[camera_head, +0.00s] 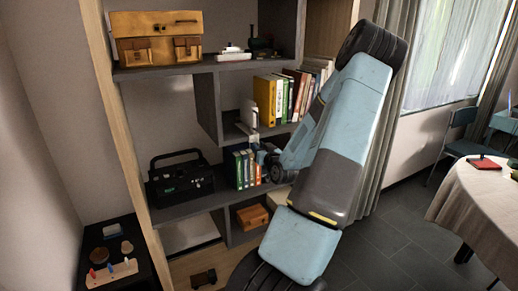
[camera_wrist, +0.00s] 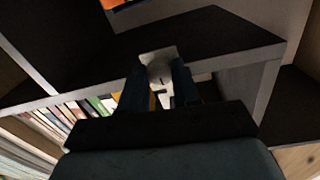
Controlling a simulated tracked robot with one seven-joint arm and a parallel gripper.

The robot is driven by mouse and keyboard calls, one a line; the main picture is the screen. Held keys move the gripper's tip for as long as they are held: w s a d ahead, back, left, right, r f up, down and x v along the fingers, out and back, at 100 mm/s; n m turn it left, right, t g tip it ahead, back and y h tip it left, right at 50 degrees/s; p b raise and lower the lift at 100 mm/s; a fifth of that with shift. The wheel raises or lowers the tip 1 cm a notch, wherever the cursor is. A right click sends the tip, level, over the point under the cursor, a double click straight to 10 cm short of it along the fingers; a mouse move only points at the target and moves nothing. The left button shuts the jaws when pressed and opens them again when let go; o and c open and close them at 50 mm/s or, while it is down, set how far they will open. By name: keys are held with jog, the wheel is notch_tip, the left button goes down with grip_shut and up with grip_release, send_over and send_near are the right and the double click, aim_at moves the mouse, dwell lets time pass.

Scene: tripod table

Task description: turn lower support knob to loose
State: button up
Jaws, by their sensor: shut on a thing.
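In the head view my gripper (camera_head: 261,150) reaches into the shelf unit just under the middle shelf, above the lower row of books. The knob itself is too small and covered to tell there, and its turn angle cannot be read.
Upright books (camera_head: 244,168) stand close below and left of my gripper, with more books (camera_head: 280,97) on the shelf above. A round table (camera_head: 480,205) stands at right; dark floor between is clear.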

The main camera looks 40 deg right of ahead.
jog(key=n, duration=2.2)
jog(key=shift+s+f+t+y, duration=0.15)
jog(key=shift+f+t+y, duration=0.15)
jog(key=shift+y, duration=0.1)
jog(key=o, duration=1.1)
jog(key=shift+r, duration=0.1)
jog(key=shift+c, duration=0.2)
jog(key=v, duration=1.3)
jog(key=shift+s, duration=0.35)
